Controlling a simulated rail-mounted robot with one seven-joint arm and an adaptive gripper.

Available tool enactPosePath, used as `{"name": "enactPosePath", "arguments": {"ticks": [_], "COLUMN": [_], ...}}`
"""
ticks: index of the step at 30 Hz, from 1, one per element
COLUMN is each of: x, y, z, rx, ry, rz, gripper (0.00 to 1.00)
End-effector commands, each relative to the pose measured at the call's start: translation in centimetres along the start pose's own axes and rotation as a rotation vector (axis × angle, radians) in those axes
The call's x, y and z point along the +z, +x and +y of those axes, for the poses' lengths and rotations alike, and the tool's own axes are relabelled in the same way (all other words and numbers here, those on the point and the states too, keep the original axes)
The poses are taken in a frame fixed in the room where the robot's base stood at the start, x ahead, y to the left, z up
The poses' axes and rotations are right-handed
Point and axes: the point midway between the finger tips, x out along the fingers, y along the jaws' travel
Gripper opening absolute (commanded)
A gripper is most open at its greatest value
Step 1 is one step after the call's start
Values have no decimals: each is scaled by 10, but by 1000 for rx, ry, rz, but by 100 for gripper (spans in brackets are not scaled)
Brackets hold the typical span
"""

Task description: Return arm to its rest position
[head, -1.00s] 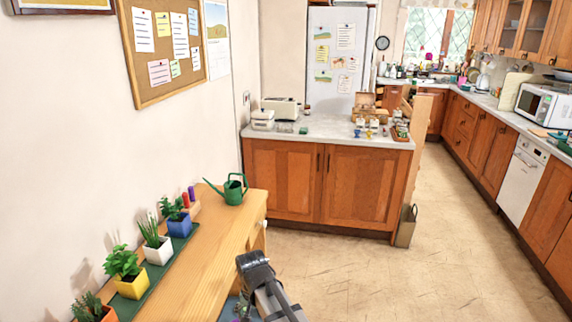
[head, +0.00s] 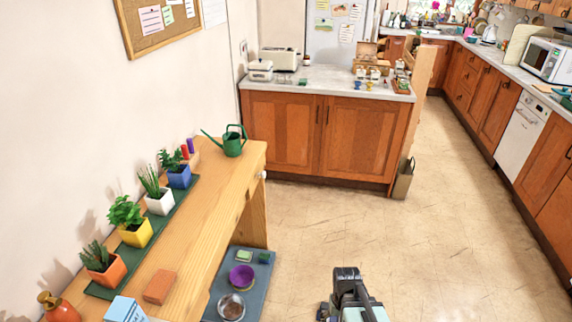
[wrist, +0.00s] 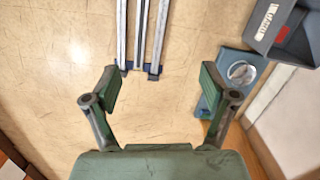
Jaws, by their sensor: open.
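My gripper (wrist: 159,78) is open and empty in the wrist view. Its two green-padded fingers stand wide apart over the tan floor, with nothing between them. In the head view, part of my arm (head: 349,292) shows at the bottom, right of the wooden bench (head: 190,265), over clear floor. The gripper's fingers cannot be made out there.
Potted plants (head: 130,222), a green watering can (head: 232,143) and a terracotta block (head: 159,287) stand on the bench. A blue mat (head: 257,283) with a purple bowl (head: 242,276) lies low beside it. The floor (head: 440,210) to the right is clear.

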Motion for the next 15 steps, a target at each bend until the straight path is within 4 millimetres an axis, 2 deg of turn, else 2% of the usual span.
{"name": "enactPosePath", "arguments": {"ticks": [5,9,15], "x": [45,90,158], "y": [45,82,126], "z": [0,-1,-1], "rx": [0,0,0], "ry": [1,1,1], "rz": [-107,-206,-344], "gripper": [84,84,84]}}
